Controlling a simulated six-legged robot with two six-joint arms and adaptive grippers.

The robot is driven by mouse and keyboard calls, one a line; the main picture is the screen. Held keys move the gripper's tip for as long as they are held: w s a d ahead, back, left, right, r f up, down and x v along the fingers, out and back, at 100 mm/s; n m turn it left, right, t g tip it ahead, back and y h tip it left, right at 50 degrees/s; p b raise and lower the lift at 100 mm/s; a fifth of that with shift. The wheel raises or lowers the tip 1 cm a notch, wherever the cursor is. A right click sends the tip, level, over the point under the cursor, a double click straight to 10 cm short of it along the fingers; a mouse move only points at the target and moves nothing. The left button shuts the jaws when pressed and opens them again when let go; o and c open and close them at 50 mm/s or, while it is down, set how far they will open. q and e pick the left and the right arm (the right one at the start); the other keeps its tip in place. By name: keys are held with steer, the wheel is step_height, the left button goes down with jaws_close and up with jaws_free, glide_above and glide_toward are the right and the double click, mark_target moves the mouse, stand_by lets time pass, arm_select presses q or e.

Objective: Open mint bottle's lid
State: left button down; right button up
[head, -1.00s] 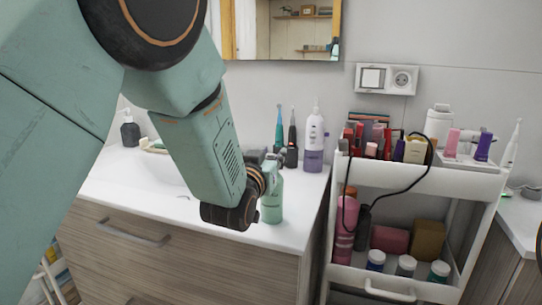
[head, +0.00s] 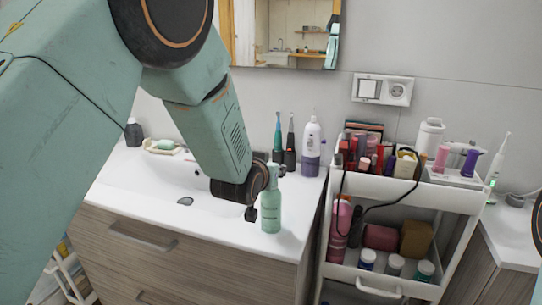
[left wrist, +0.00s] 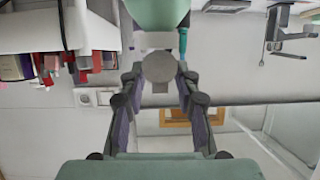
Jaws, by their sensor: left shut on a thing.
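The mint bottle (head: 270,213) stands upright on the white counter near its front right corner. My left gripper (head: 257,190) is at the bottle's upper part, coming from the left; the wrist and the bottle partly hide the contact. In the left wrist view, which is upside down, the bottle's mint body (left wrist: 158,10) is at the top edge, with a paler neck below it. A grey round part (left wrist: 158,68) lies between the fingertips of my left gripper (left wrist: 157,78). The gripper is shut on the bottle's top.
A white-purple bottle (head: 311,150) and upright toothbrushes (head: 290,150) stand behind. The white cart (head: 405,190) with crowded cosmetics is close on the right. The sink basin (head: 165,185) is left, with a soap dish (head: 160,147) behind. The counter's front edge is near.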

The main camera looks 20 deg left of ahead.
arm_select(q)
steer(key=shift+w+r+g+p, duration=0.25)
steer(key=shift+g+p, duration=0.55)
steer(key=shift+p, duration=0.85)
steer(key=shift+w+r+g+p, duration=0.1)
steer(key=shift+w+g+p, duration=0.15)
steer(key=shift+g+p, duration=0.95)
steer(key=shift+w+f+g+p, duration=0.15)
steer(key=shift+g+p, duration=0.4)
steer(key=shift+p, duration=0.6)
steer(key=shift+w+f+g+p, duration=0.1)
steer(key=shift+w+g+p, duration=0.15)
steer(key=shift+g+p, duration=0.6)
steer(key=shift+p, duration=0.3)
steer(key=c, duration=1)
jaws_free()
steer(key=shift+o, duration=0.2)
steer(key=shift+r, duration=0.1)
steer(key=v, duration=1.1)
steer(key=shift+s+r, duration=0.2)
steer(key=shift+s, duration=0.25)
